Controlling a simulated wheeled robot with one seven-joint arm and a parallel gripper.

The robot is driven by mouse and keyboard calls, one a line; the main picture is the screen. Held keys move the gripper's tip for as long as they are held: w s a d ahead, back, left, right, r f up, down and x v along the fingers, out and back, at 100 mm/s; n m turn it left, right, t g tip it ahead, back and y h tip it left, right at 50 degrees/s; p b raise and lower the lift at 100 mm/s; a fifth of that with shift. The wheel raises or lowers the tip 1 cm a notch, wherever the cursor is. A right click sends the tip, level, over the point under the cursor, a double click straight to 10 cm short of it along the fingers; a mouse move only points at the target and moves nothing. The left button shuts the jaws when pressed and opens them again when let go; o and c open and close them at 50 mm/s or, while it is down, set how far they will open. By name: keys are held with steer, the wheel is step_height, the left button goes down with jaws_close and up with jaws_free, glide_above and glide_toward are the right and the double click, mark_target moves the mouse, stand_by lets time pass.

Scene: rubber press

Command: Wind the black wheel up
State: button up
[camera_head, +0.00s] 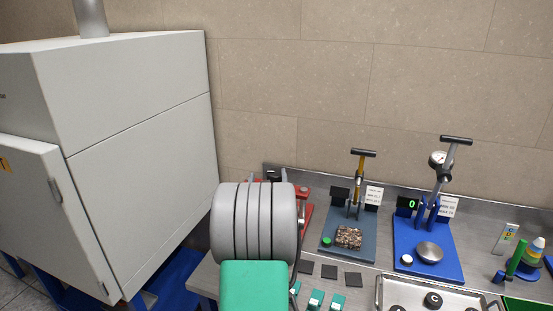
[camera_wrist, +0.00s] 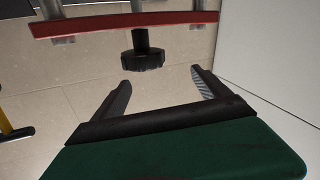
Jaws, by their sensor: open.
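In the wrist view, the black wheel (camera_wrist: 142,60) is a dark ribbed knob on a short black stem at the red bar (camera_wrist: 120,24) of a press. My gripper (camera_wrist: 160,78) is open and empty. The wheel appears beyond the fingertips, between them in the picture and nearer the left finger. I see no contact. In the head view, part of the red press (camera_head: 306,212) shows behind my arm, which covers most of it.
A large grey cabinet (camera_head: 140,160) stands left of the press. Right of it on the steel bench are a press with a yellow column (camera_head: 357,180) and a blue press (camera_head: 425,245). Black squares (camera_head: 329,271) lie in front. A tiled wall (camera_head: 300,80) is behind.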

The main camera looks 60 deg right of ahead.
mark_target(275, 179)
steer(key=shift+s+d+f+m+g, duration=0.3)
steer(key=shift+s+d+f+m, duration=0.6)
steer(key=shift+d+f+m, duration=0.15)
steer(key=shift+w+d, duration=0.1)
steer(key=shift+w, duration=0.1)
steer(key=p+x, duration=0.2)
steer(key=x, duration=0.5)
steer(key=shift+d, duration=0.15)
steer(key=shift+c, duration=0.4)
steer(key=c, duration=1.3)
steer(key=shift+f, duration=0.1)
steer(key=shift+f+b, duration=0.1)
steer(key=shift+b, duration=0.3)
